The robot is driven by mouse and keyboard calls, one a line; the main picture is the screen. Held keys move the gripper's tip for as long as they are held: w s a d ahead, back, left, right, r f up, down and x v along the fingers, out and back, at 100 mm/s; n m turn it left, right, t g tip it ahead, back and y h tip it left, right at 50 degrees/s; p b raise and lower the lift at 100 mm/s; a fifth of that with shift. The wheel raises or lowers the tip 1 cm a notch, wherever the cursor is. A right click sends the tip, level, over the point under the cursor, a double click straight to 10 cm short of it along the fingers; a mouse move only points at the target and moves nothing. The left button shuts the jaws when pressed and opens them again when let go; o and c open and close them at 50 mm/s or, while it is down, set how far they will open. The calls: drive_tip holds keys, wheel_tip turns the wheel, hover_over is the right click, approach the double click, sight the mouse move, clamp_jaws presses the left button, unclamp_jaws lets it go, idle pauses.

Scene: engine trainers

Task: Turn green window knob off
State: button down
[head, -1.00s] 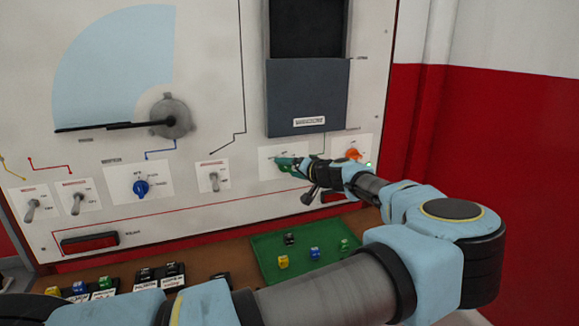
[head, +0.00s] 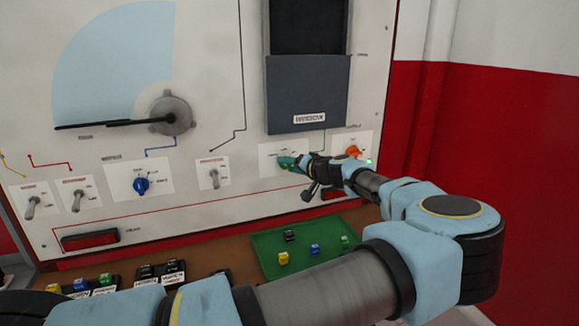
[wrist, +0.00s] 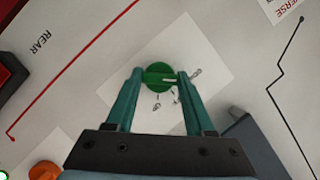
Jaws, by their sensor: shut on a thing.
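The green knob (wrist: 159,77) sits on a white label plate on the panel, below the dark window box (head: 307,95). In the wrist view my gripper (wrist: 160,77) has a teal finger on each side of the knob's raised grip and is shut on it. Markings show on the plate (wrist: 204,96) beside the knob. The printed words there are too small to read surely. In the head view my gripper (head: 296,163) covers most of the knob.
An orange knob (head: 353,151) is close on the right of my gripper. A blue knob (head: 141,185) and several toggle switches are to the left. Below, a green tray (head: 270,250) holds small coloured blocks. A red wall (head: 510,140) stands at the right.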

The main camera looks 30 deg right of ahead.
drive_tip(key=shift+f+b, duration=0.15)
drive_tip(key=shift+b, duration=0.45)
drive_tip(key=shift+m+y+b, duration=0.3)
drive_tip(key=shift+m+b, duration=0.05)
drive_tip(key=shift+m, duration=0.05)
drive_tip(key=b, duration=0.1)
drive_tip(key=m+b, duration=0.1)
drive_tip(key=shift+d+f+m+t+y+b, duration=0.1)
drive_tip(key=shift+f+m+t+y+b, duration=0.2)
drive_tip(key=shift+t+b, duration=0.1)
drive_tip(key=m+t+b, duration=0.1)
drive_tip(key=m+b, duration=0.1)
drive_tip(key=m+y+b, duration=0.1)
drive_tip(key=m+b, duration=0.1)
drive_tip(key=shift+r+m+t, duration=0.15)
drive_tip(key=shift+m+t, duration=0.15)
drive_tip(key=shift+t, duration=0.1)
drive_tip(key=shift+c, duration=1.3)
unclamp_jaws()
drive_tip(key=shift+r, duration=0.1)
drive_tip(key=shift+s, duration=0.1)
drive_tip(key=b+v, duration=0.3)
drive_tip(key=v, duration=0.7)
drive_tip(key=shift+s, duration=0.3)
